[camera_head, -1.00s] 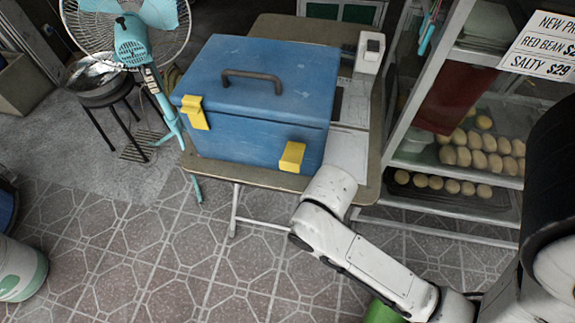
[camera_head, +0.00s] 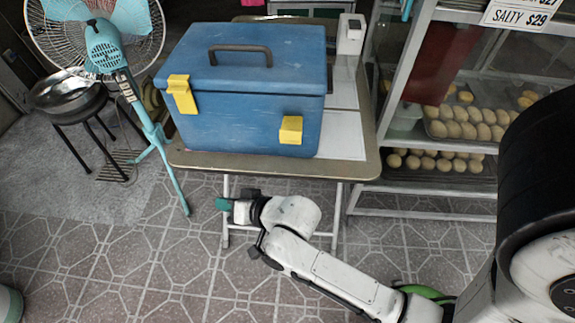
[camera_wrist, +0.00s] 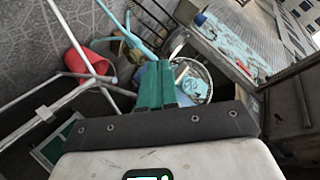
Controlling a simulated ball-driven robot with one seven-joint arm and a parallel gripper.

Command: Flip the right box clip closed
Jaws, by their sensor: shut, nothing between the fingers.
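The blue box (camera_head: 240,115) stands shut on a small folding table in the head view, its grey handle (camera_head: 240,49) on the lid. The right yellow clip (camera_head: 291,130) is on the box front, below the lid seam, and looks folded out from the lid. The left yellow clip (camera_head: 182,94) reaches up across the lid seam. My gripper (camera_head: 222,204) is below the table's front edge, left of the right clip and apart from the box. In the wrist view its green fingers (camera_wrist: 157,84) are together and empty. The clips cannot be made out there.
The table (camera_head: 350,172) has its front edge between my gripper and the box. A turquoise fan (camera_head: 110,50) and a stool with a metal bowl (camera_head: 68,92) stand left. A glass cabinet with buns (camera_head: 460,125) stands right. Tiled floor is clear in front.

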